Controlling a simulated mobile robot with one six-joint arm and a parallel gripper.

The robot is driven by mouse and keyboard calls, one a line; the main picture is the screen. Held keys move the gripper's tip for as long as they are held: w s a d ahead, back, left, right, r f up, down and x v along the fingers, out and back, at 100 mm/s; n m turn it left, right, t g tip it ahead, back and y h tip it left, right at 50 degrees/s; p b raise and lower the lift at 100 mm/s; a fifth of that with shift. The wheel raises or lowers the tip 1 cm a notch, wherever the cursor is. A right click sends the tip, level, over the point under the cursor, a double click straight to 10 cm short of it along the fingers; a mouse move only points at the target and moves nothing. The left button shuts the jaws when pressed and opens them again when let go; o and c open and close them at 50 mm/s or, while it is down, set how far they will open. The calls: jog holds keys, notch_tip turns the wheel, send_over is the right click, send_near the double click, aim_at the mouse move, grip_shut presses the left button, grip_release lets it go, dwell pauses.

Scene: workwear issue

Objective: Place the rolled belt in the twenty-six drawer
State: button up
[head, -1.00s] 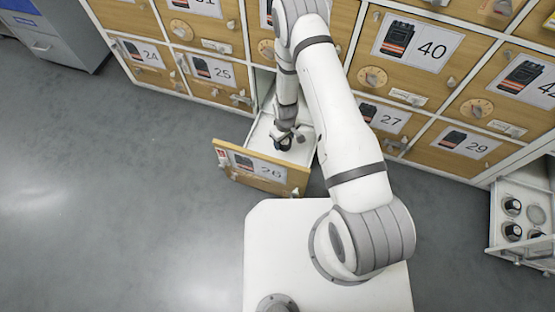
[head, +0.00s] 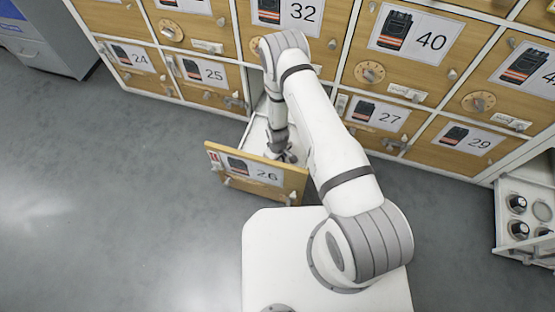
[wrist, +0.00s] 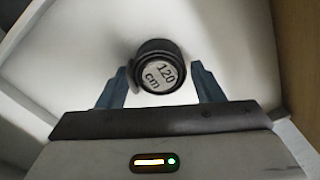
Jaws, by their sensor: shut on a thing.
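Drawer 26 (head: 256,172) is pulled out from the cabinet, its numbered wooden front facing me and its white inside partly visible. My gripper (head: 280,154) is down inside this drawer, behind the front panel. In the wrist view, my gripper (wrist: 160,78) is shut on the rolled belt (wrist: 160,72), a dark roll whose pale end face reads "120 cm". The white drawer floor (wrist: 85,45) lies behind the belt; I cannot tell whether the belt touches it. In the head view the belt is mostly hidden by the drawer front and my gripper.
Closed drawers 25 (head: 212,75) and 27 (head: 380,117) flank the open one, with drawer 40 (head: 410,40) above right. Another open drawer (head: 522,245) at the far right holds several rolled belts. The grey floor at left is clear.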

jog(key=shift+f, duration=0.15)
jog(key=o, duration=1)
jog(key=shift+o, duration=0.2)
